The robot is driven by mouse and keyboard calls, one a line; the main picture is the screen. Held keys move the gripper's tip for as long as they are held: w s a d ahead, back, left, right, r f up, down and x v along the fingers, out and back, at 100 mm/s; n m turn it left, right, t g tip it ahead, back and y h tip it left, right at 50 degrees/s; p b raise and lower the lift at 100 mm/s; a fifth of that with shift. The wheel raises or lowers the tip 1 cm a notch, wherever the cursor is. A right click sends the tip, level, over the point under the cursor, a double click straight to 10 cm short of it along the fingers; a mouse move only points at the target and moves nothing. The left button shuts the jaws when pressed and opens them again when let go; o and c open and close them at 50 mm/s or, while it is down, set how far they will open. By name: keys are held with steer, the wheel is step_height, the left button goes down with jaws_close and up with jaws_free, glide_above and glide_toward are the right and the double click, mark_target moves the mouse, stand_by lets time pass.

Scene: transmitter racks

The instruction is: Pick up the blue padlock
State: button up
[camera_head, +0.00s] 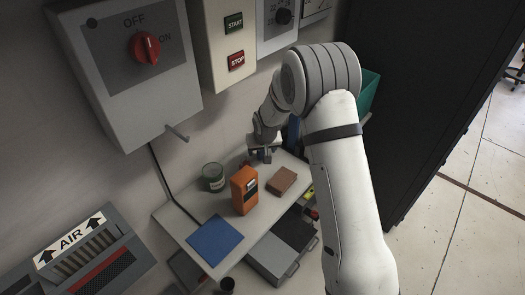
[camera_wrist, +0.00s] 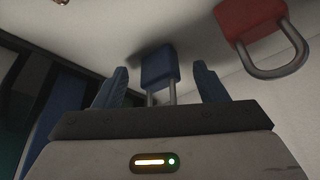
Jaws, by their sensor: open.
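The blue padlock (camera_wrist: 158,62) shows in the wrist view, with its body between my two fingertips and its metal shackle pointing toward my palm. My gripper (camera_wrist: 160,74) is open, with one blue finger on each side of the padlock. Gaps show between the fingers and the padlock body. In the head view my gripper (camera_head: 264,154) points down over the back of the small white table, and I cannot clearly make out the blue padlock there.
A red padlock (camera_wrist: 250,20) lies right of the blue one in the wrist view. Wall boxes (camera_head: 130,70) hang above.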

steer(key=shift+w+f, duration=0.15)
steer(key=shift+f, duration=0.2)
steer(key=c, duration=1.1)
step_height(320, 180, up, 10)
steer(key=shift+r+b, duration=0.1)
steer(key=shift+b, duration=0.5)
